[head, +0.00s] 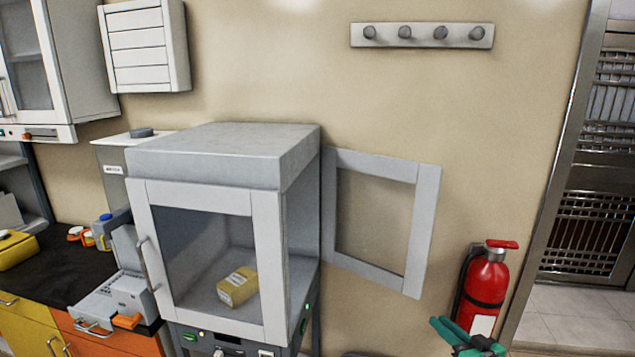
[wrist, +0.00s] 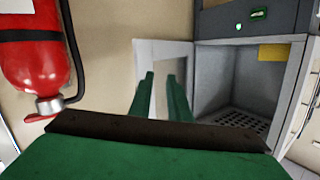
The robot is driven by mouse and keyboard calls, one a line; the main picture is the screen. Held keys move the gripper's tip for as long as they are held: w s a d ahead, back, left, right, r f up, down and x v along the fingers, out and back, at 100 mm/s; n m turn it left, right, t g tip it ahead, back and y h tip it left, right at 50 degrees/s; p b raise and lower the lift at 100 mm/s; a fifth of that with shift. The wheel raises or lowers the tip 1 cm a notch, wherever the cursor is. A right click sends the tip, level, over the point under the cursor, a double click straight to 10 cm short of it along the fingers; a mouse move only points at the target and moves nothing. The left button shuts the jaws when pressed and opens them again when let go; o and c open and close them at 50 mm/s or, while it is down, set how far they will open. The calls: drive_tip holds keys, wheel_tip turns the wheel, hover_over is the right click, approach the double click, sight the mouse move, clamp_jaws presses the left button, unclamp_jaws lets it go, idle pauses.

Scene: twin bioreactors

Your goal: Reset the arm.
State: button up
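My gripper (head: 466,336) is green and shows at the bottom right edge of the head view, in front of the fire extinguisher. In the wrist view its two green fingers (wrist: 163,95) are spread, with a gap between them and nothing held. Most of my arm is out of the picture. The grey bioreactor cabinet (head: 225,155) stands left of my gripper, apart from it. Its interior with a perforated surface shows at the right of the wrist view (wrist: 215,60).
A white-framed panel (head: 430,225) stands out from the cabinet's right side. A yellow box (head: 238,287) lies inside the cabinet. A red fire extinguisher (head: 486,285) is close to my gripper. A peg rail (head: 422,35) hangs above. A doorway with tiled floor (head: 580,320) is at right.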

drive_tip(key=s+a+f+m+g+h, duration=0.1)
drive_tip(key=s+a+f+m+h, duration=0.1)
drive_tip(key=s+a+f, duration=0.6)
drive_tip(key=s+a+f+m+g+h, duration=0.1)
drive_tip(key=a+f+h, duration=0.15)
drive_tip(key=f, duration=1.05)
drive_tip(key=s+a+f+m+h, duration=0.1)
drive_tip(key=s+a+f, duration=0.35)
drive_tip(key=s, duration=0.35)
drive_tip(key=s+a+f+h, duration=0.1)
drive_tip(key=s+a+f, duration=0.2)
drive_tip(key=s+a, duration=0.35)
drive_tip(key=s+a+r, duration=0.2)
drive_tip(key=s+a, duration=0.1)
drive_tip(key=s, duration=0.5)
drive_tip(key=s+a+r, duration=0.2)
drive_tip(key=s+a, duration=0.1)
drive_tip(key=s, duration=0.5)
drive_tip(key=s+a+r+n+t, duration=0.1)
drive_tip(key=s+a+r, duration=0.2)
drive_tip(key=s+r, duration=0.4)
drive_tip(key=s+a+r+n+t+y, duration=0.1)
drive_tip(key=s+a+r, duration=0.2)
drive_tip(key=s+r, duration=0.4)
drive_tip(key=shift+a+r, duration=0.3)
drive_tip(key=shift+r, duration=0.05)
drive_tip(key=shift+d, duration=0.1)
